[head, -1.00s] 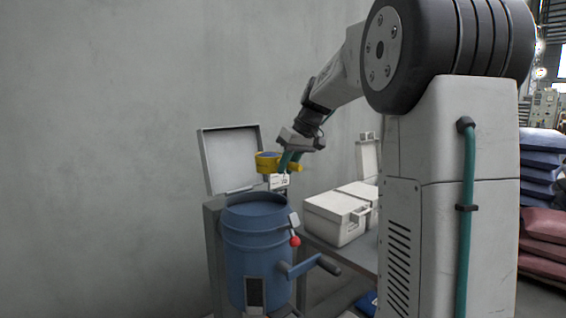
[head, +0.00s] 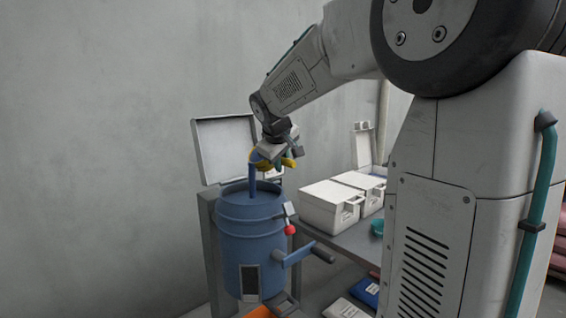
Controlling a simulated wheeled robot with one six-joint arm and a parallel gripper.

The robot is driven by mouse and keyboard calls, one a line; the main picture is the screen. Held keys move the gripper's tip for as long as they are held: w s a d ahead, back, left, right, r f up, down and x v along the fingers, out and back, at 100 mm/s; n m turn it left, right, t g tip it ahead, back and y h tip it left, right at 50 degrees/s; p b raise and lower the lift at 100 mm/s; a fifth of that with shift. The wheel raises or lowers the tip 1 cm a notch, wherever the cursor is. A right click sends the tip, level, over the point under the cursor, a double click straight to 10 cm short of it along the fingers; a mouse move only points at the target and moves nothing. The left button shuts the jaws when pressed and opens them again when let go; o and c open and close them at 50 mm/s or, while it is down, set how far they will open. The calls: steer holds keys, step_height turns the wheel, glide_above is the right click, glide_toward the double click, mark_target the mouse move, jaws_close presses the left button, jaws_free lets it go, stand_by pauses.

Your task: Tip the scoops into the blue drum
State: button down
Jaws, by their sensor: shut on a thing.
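The blue drum (head: 250,235) stands upright left of the bench, its top open. My gripper (head: 284,160) is just above the drum's right rim, shut on a yellow scoop (head: 262,161). The scoop is tilted over the drum. A blue stream (head: 252,181) runs from the scoop down into the drum's mouth. The arm's end hides part of the scoop, and the inside of the drum is mostly hidden by its rim.
A raised pale lid (head: 225,150) stands behind the drum. White boxes (head: 328,206) sit on a grey bench (head: 350,238) to the right, one with its lid up. A crank (head: 300,253) and a red knob (head: 290,230) stick out from the drum's right side. A grey wall is behind.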

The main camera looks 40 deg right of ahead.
steer(key=h, duration=0.3)
steer(key=shift+a+f+n, duration=0.1)
steer(key=shift+a+n, duration=0.25)
steer(key=shift+n, duration=0.05)
steer(key=shift+a+f+h, duration=0.1)
steer(key=shift+f+h, duration=0.05)
steer(key=shift+h, duration=0.15)
steer(key=a+f+t+h, duration=0.1)
steer(key=h, duration=0.1)
steer(key=f+n+h, duration=0.1)
steer(key=f+h, duration=0.1)
steer(key=a+f+n+t+h, duration=0.1)
steer(key=h, duration=0.2)
steer(key=shift+a+f+t, duration=0.25)
steer(key=shift+a+t, duration=0.05)
steer(key=shift+s+d, duration=0.1)
steer(key=shift+s, duration=0.05)
stand_by(0.8)
